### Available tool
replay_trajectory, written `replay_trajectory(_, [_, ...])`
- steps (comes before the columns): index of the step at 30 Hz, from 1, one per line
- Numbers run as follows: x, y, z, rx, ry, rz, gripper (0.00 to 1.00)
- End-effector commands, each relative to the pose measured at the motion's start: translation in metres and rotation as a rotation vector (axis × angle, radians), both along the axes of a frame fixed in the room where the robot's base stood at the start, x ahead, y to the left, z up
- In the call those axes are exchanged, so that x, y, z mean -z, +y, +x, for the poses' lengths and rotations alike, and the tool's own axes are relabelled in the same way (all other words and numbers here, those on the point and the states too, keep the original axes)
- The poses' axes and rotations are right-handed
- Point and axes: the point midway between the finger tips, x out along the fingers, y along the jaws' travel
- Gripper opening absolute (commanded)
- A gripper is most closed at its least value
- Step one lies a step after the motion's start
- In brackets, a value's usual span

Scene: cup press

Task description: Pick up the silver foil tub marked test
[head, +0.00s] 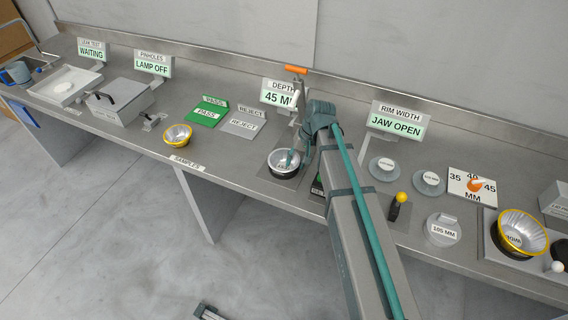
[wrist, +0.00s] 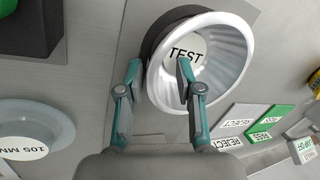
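The silver foil tub (head: 279,158) sits under the depth station in the middle of the bench. In the wrist view the tub (wrist: 225,62) is close, with a white disc reading TEST on its inside floor and a dark holder around its outside. My gripper (wrist: 160,72) is open at the tub's near rim. Its left finger appears outside the rim and its right finger over the inside, with the wall between them. I cannot tell whether either finger touches. In the head view my arm partly covers the gripper and the tub's right side.
The depth gauge with an orange handle (head: 296,69) stands just behind the tub. A gold-rimmed tub (head: 177,135) sits at the samples mark. Green PASS (head: 207,114) and grey REJECT (head: 243,124) pads lie left. Another gold-rimmed tub (head: 521,232) stands at the far right.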

Motion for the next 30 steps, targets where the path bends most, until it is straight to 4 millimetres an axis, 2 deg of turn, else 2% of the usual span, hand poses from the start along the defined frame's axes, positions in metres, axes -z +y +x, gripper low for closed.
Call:
replay_trajectory(2, [-0.0001,0.0,0.0,0.0,0.0,0.0,0.36])
replay_trajectory(6, [-0.0002,-0.0001,0.0,0.0,0.0,0.0,0.12])
replay_trajectory(9, [-0.0003,-0.0001,0.0,0.0,0.0,0.0,0.0])
replay_trajectory(23, [-0.0009,-0.0003,0.0001,0.0,0.0,0.0,0.0])
replay_trajectory(30, [-0.0085,-0.0001,0.0003,-0.001,-0.001,0.0,0.0])
